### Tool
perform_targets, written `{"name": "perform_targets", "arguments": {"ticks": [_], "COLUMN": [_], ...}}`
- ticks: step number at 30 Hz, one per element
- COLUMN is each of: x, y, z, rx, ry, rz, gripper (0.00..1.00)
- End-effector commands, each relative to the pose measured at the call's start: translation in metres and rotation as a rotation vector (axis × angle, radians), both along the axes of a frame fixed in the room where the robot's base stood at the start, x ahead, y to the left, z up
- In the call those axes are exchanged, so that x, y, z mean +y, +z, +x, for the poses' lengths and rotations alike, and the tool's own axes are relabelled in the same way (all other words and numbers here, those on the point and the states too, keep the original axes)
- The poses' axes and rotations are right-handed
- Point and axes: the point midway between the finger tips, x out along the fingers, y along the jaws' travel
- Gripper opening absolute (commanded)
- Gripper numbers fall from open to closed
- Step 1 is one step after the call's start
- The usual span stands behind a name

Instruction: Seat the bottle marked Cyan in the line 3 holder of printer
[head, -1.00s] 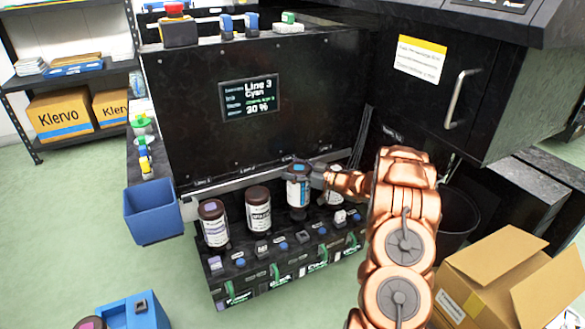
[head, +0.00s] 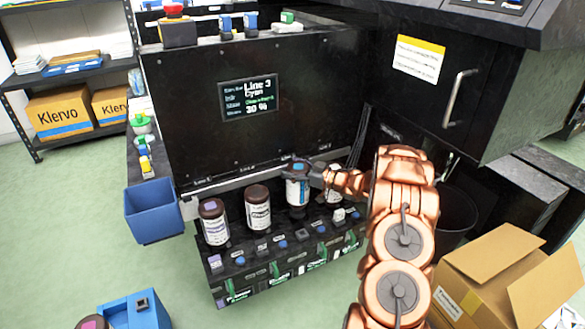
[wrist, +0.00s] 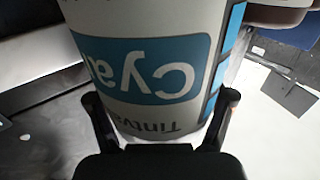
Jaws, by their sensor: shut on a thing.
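The Cyan bottle (head: 297,191) has a white label with a blue band and stands upright in the third position from the left of the printer's holder row (head: 285,258). My gripper (head: 300,170) is shut on it near its top. In the wrist view the bottle's label (wrist: 150,75) reads "Cya" upside down, and my gripper's fingers (wrist: 165,115) sit on both sides of it. The bottle's base is low in the row; I cannot tell whether it is fully down. The printer screen (head: 248,97) reads Line 3, Cyan, 30 %.
Two dark-capped bottles (head: 214,222) (head: 257,208) stand to the left in the row, and another bottle (head: 334,187) is partly hidden behind my arm on the right. A blue bin (head: 153,215) hangs at the printer's left. An open cardboard box (head: 490,275) lies at the lower right.

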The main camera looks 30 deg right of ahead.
Motion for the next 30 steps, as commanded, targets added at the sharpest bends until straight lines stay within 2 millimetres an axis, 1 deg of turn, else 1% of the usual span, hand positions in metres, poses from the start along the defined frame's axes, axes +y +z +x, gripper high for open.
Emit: {"name": "perform_targets", "arguments": {"ticks": [8,30], "x": [0.0,-0.001], "y": [-0.001,-0.018], "z": [0.0,0.0], "rx": [-0.001,-0.003], "ry": [0.0,-0.001], "rz": [0.001,-0.001], "gripper": [0.1,0.1]}}
